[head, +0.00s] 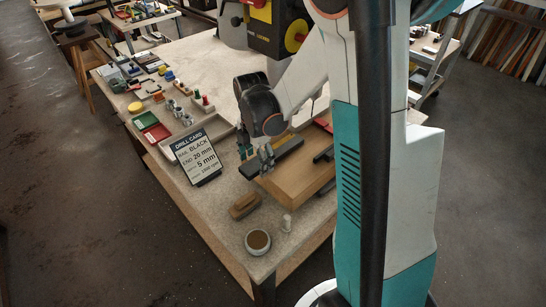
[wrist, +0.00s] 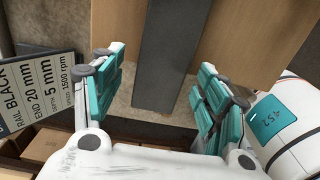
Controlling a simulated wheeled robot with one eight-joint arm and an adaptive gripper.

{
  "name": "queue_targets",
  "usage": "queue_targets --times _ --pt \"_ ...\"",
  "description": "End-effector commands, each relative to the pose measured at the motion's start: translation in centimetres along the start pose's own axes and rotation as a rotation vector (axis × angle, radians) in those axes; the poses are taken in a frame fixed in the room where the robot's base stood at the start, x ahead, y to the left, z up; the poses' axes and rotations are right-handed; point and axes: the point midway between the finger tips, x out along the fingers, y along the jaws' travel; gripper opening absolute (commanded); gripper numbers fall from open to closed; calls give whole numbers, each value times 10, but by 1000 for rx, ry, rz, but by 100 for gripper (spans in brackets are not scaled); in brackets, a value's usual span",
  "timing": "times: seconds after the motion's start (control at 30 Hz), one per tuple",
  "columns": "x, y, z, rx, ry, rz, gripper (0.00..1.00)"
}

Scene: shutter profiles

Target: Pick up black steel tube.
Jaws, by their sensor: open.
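The black steel tube (head: 288,148) is a dark, straight bar lying on a wooden board (head: 298,180). In the wrist view the tube (wrist: 172,50) runs from the top edge down between my fingers, and its near end sticks out past the board's edge. My gripper (head: 266,156) is at this near end. In the wrist view my gripper (wrist: 158,78) is open, with one teal-padded finger on each side of the tube and a visible gap on both sides. The tube's far end is cut off in the wrist view.
A drill card (head: 196,154) reading "BLACK, 20 mm, 5 mm" stands left of the board. Other bars, one red (head: 326,187), lie on the board. A brown brush-like block (head: 244,205) and a bowl (head: 257,241) are in front. A drill machine (head: 275,25) stands behind.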

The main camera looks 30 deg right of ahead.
Motion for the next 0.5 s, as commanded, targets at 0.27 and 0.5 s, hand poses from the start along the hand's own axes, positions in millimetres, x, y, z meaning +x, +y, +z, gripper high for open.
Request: queue_targets --times 0.27,0.5 --pt "5 0 0 0 0 0 65" --pt "5 0 0 0 0 0 11"
